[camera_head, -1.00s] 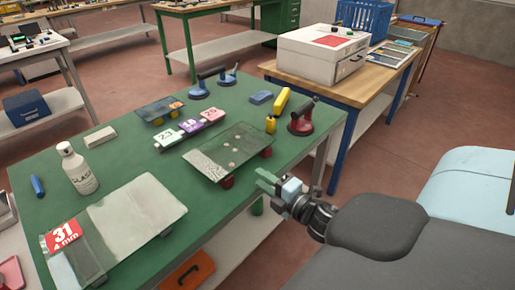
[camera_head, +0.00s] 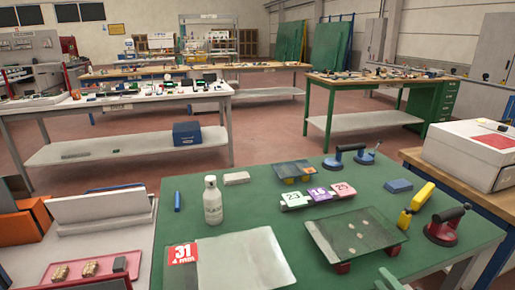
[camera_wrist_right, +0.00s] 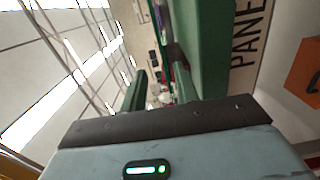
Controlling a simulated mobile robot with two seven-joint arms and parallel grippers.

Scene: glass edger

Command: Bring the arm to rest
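My right gripper (camera_head: 391,281) shows only as green fingertips at the bottom edge of the head view, just in front of the green bench's (camera_head: 330,258) near edge. In the right wrist view the two green fingers of this gripper (camera_wrist_right: 161,88) stand apart, with nothing held between them. The rest of the right arm is below the head view. My left gripper and arm are not in view.
The bench holds a glass pane on red blocks (camera_head: 355,236), a pane marked 31 (camera_head: 240,262), a white bottle (camera_head: 212,203), a yellow tool (camera_head: 416,203) and a red suction cup (camera_head: 445,226). A white box (camera_head: 470,152) stands right. Red floor lies beyond.

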